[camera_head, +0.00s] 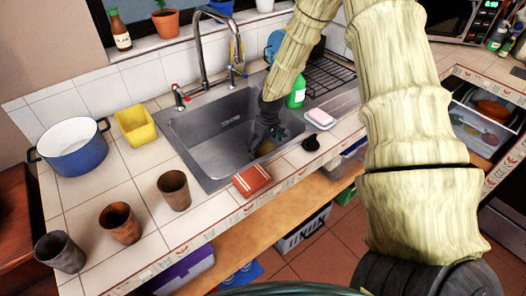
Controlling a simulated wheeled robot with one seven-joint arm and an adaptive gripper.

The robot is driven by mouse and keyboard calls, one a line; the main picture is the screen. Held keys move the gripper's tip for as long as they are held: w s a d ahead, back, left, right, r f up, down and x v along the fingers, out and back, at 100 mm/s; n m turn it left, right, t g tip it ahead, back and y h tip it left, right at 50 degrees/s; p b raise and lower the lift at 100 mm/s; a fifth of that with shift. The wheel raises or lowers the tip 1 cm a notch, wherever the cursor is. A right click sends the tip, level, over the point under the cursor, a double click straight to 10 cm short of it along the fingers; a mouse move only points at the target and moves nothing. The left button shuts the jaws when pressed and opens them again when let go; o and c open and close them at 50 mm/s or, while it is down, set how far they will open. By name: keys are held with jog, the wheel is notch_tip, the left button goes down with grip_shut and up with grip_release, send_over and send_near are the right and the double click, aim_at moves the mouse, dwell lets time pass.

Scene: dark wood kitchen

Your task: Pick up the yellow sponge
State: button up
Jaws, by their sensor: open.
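A small yellow patch (268,147), which looks like the sponge, shows low in the sink (205,135), mostly hidden by my gripper. My gripper (264,143) is dark and reaches down into the right part of the sink from above. Its fingers are open around or just above the yellow patch; I cannot tell whether they touch it.
The faucet (203,50) rises behind the sink. A reddish-brown block (252,180) lies at the sink's front edge. A green bottle (297,92) and a soap dish (321,117) are on the right. A yellow square container (136,125), a blue pot (74,148) and brown cups (174,190) stand left.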

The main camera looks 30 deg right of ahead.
jog(key=shift+w+f, duration=0.15)
jog(key=shift+f, duration=1.2)
jog(key=c, duration=0.6)
